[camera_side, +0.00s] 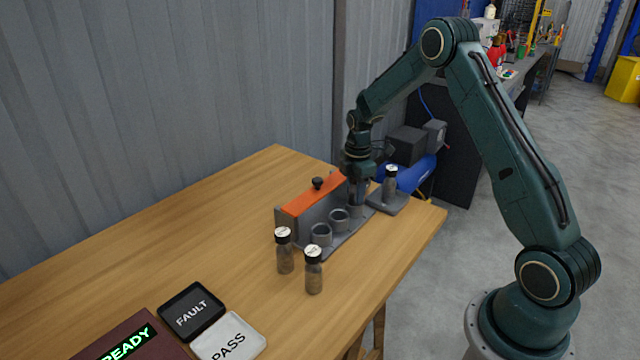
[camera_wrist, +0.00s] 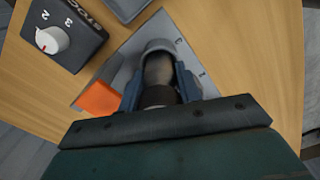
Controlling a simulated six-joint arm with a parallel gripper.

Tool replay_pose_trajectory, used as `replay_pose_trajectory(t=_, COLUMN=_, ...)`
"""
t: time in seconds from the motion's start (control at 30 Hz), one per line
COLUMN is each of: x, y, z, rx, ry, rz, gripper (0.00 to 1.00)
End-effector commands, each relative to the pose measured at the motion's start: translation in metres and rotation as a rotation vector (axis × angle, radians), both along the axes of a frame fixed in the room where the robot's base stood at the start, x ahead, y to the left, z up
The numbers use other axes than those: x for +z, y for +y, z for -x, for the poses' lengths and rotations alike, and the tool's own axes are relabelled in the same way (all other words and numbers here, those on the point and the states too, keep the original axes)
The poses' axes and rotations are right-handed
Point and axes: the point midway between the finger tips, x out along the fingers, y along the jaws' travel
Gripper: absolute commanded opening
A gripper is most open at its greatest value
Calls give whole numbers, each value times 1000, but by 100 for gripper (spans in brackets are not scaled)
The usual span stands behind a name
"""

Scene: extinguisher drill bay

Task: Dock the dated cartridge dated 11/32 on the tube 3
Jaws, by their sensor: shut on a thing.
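My gripper (camera_side: 358,187) is shut on a dark cartridge (camera_wrist: 158,72), which it holds pointing down at the farthest cup of the grey dock (camera_side: 330,238). In the wrist view the fingers (camera_wrist: 158,92) lie on either side of it, and its far end meets a grey round cup (camera_wrist: 160,44). I cannot tell how deep it sits. Two nearer cups (camera_side: 321,234) (camera_side: 339,219) look empty. Two cartridges with white-topped dark caps (camera_side: 284,252) (camera_side: 313,270) stand on the table in front.
Another cartridge (camera_side: 390,187) stands on a grey base (camera_side: 386,203) right of the dock. A dial box (camera_wrist: 55,35) shows in the wrist view. FAULT (camera_side: 191,310) and PASS (camera_side: 229,340) trays lie at the front.

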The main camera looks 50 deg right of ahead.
Motion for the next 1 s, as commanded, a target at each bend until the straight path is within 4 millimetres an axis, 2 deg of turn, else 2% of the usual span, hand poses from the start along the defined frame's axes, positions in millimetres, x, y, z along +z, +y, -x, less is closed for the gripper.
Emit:
replay_pose_trajectory(t=0.33, x=-4, y=0, z=0, rx=0, ry=-1, rz=0, gripper=1)
replay_pose_trajectory(t=0.37, x=-5, y=0, z=0, rx=0, ry=-1, rz=0, gripper=36)
replay_pose_trajectory(t=0.4, x=-4, y=0, z=0, rx=0, ry=-1, rz=0, gripper=43)
replay_pose_trajectory(t=0.73, x=-5, y=0, z=0, rx=0, ry=1, rz=0, gripper=43)
replay_pose_trajectory(t=1.0, x=7, y=0, z=0, rx=0, ry=0, rz=0, gripper=43)
